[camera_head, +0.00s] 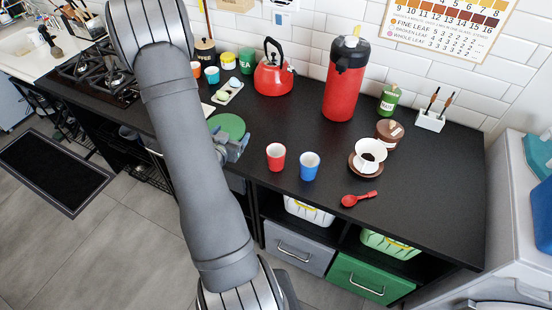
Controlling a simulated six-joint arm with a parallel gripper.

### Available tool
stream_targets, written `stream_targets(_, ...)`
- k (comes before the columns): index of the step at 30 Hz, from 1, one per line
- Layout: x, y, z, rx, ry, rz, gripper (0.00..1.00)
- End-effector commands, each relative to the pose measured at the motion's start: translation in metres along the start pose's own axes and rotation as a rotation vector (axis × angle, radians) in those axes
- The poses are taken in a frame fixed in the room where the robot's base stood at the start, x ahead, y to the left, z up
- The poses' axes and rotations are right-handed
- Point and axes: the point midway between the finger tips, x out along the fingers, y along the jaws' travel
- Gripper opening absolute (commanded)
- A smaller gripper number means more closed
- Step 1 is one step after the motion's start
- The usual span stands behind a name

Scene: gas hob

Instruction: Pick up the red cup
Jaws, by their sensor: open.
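The red cup (276,156) stands upright near the front edge of the black counter, with a pale inside showing. A blue cup (310,166) stands just to its right, with a small gap between them. My gripper (236,147) is open, to the left of the red cup and apart from it, near the front edge of the counter. My arm partly hides the gripper, and the space between its fingers is hard to make out.
A green round mat (227,124) lies just behind my gripper. A red kettle (273,76) and a tall red flask (344,85) stand farther back. A red spoon (359,199) and a white dripper (369,155) are to the right. The counter behind the cups is clear.

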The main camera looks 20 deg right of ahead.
Motion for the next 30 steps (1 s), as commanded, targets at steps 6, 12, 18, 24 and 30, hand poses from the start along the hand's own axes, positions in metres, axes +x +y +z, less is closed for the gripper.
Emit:
stream_targets(6, -0.077, 0.041, 0.05, 0.034, 0.065, 0.217, 0.8)
stream_targets(12, -0.133, 0.079, 0.052, -0.006, 0.192, 0.354, 0.8)
stream_targets(18, -0.153, 0.094, 0.046, -0.03, 0.258, 0.401, 0.8)
stream_targets(24, -0.141, 0.101, 0.042, -0.028, 0.26, 0.409, 0.8)
stream_targets(30, -0.122, 0.109, 0.036, -0.028, 0.26, 0.409, 0.8)
